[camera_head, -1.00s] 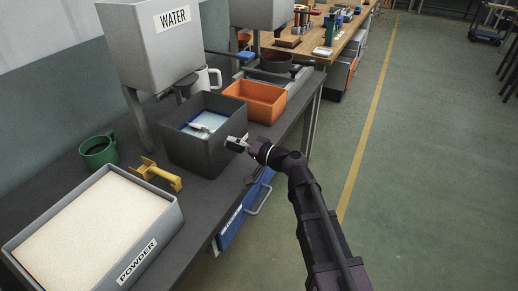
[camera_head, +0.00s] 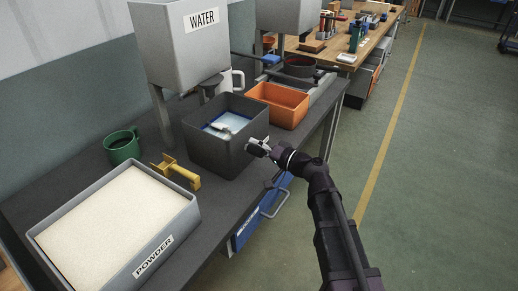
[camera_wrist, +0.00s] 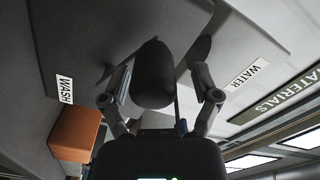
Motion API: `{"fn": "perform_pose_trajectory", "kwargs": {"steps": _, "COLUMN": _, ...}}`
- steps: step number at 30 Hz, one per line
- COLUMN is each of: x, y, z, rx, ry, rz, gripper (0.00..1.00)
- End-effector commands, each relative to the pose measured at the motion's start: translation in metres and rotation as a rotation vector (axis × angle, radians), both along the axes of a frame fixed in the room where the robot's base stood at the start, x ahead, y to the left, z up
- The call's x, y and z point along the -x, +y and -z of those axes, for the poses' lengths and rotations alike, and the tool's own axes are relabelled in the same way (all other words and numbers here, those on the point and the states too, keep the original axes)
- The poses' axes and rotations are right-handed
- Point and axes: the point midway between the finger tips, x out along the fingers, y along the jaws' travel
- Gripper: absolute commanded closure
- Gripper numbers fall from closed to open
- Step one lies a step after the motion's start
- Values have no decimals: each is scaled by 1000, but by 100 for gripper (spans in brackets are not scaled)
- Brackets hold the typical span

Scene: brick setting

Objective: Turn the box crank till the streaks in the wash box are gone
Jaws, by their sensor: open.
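The wash box (camera_head: 213,154) is a dark grey open box on the bench. Pale bluish liquid (camera_head: 213,130) shows inside it with a whitish, paddle-like piece (camera_head: 228,127); streaks are too small to make out. My gripper (camera_head: 258,147) is at the box's right side wall. In the wrist view my gripper (camera_wrist: 160,98) is open, with one finger on each side of a dark rounded knob (camera_wrist: 153,72), apparently the crank's handle. Contact with the knob cannot be told. The rest of the crank is hidden. A WASH label (camera_wrist: 65,90) shows on the wall at left.
The grey powder bin (camera_head: 187,222), a yellow holder (camera_head: 180,174) and a green mug (camera_head: 122,146) stand left of the box. The water tank (camera_head: 180,50) is above and behind; an orange bin (camera_head: 282,106) is beyond. Open floor (camera_head: 440,190) lies to the right.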

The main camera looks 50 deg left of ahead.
Motion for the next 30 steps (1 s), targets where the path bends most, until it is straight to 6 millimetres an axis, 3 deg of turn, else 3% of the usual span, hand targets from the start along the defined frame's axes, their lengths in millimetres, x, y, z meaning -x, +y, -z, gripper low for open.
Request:
{"fn": "perform_pose_trajectory", "kwargs": {"steps": 21, "x": -27, "y": -89, "z": 0, "rx": 1, "ry": 0, "rz": -3, "gripper": 21}}
{"fn": "perform_pose_trajectory", "kwargs": {"steps": 30, "x": -32, "y": -105, "z": 0, "rx": 1, "ry": 0, "rz": -6, "gripper": 21}}
